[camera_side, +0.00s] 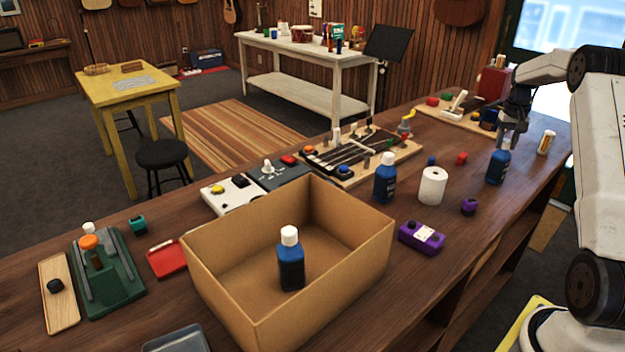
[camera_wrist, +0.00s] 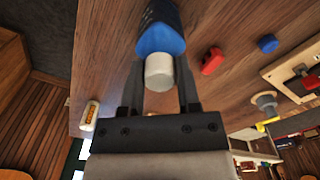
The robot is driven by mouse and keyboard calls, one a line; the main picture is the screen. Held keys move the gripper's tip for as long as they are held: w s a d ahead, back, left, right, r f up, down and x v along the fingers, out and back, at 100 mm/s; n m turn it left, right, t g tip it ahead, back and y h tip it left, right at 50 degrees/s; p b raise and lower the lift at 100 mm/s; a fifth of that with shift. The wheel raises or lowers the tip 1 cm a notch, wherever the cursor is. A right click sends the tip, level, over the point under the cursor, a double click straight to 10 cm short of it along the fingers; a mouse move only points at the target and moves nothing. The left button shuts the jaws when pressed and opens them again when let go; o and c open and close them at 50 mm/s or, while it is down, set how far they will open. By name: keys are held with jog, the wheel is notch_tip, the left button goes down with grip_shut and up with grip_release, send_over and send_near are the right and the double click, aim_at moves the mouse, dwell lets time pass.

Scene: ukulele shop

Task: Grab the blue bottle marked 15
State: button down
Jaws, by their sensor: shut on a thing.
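A blue bottle with a white cap (camera_side: 498,168) stands upright at the right of the bench. My gripper (camera_side: 507,128) is above it, shut on its top. A second blue bottle (camera_side: 385,180) stands on the bench left of the white roll. A third blue bottle (camera_side: 291,268) with a white cap stands inside the cardboard box. No number is readable on any bottle.
The open cardboard box (camera_side: 225,290) stands at the front. A white roll (camera_side: 432,186), a purple box (camera_side: 421,238) and a small red piece (camera_side: 461,158) lie near the held bottle.

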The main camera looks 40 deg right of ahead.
jog(key=shift+f, duration=0.1)
jog(key=shift+r, duration=0.45)
notch_tip(320, 180, up, 3)
jog(key=shift+s+a+f, duration=0.1)
jog(key=shift+a, duration=0.05)
jog(key=s+a+r, duration=0.9)
jog(key=a, duration=0.1)
jog(key=shift+r, duration=0.2)
jog(key=shift+s, duration=0.1)
jog(key=shift+r, duration=0.15)
dwell(0.5)
